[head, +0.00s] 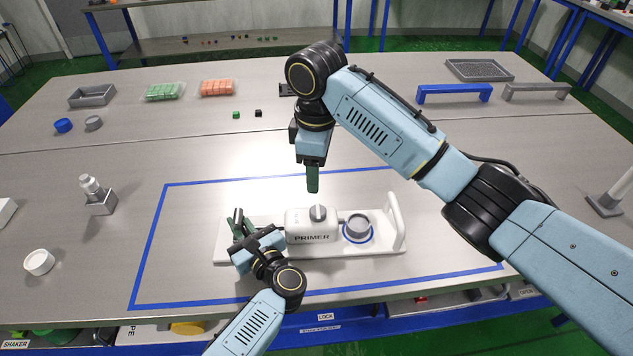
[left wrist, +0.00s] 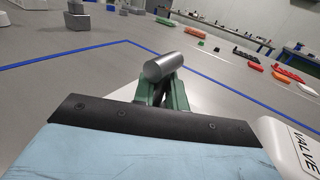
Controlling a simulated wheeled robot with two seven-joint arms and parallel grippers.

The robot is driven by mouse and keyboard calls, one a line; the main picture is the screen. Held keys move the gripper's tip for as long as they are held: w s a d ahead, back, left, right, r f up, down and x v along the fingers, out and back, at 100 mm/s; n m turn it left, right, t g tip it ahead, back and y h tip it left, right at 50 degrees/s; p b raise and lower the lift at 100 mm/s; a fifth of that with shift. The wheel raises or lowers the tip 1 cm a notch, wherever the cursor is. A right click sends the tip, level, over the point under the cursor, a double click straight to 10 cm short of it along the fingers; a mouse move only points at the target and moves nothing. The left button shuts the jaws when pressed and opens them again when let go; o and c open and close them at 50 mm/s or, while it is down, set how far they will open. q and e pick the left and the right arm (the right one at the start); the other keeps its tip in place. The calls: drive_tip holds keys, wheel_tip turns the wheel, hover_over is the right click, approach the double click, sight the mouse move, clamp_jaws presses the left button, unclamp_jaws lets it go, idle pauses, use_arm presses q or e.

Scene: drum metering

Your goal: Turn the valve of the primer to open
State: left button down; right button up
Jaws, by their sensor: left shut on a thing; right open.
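A white part marked VALVE (left wrist: 290,150) shows at that view's right edge. My right gripper (head: 313,180) is open and points down above and behind the knob, apart from it. The valve's body is mostly hidden by my left gripper.
A grey cup (head: 357,226) sits in a blue ring on the base, beside an upright white handle (head: 396,220). Trays and small blocks lie at the back.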

drive_tip(key=shift+r, duration=0.35)
use_arm(q)
drive_tip(key=c, duration=1.3)
unclamp_jaws()
drive_tip(key=shift+c, duration=0.2)
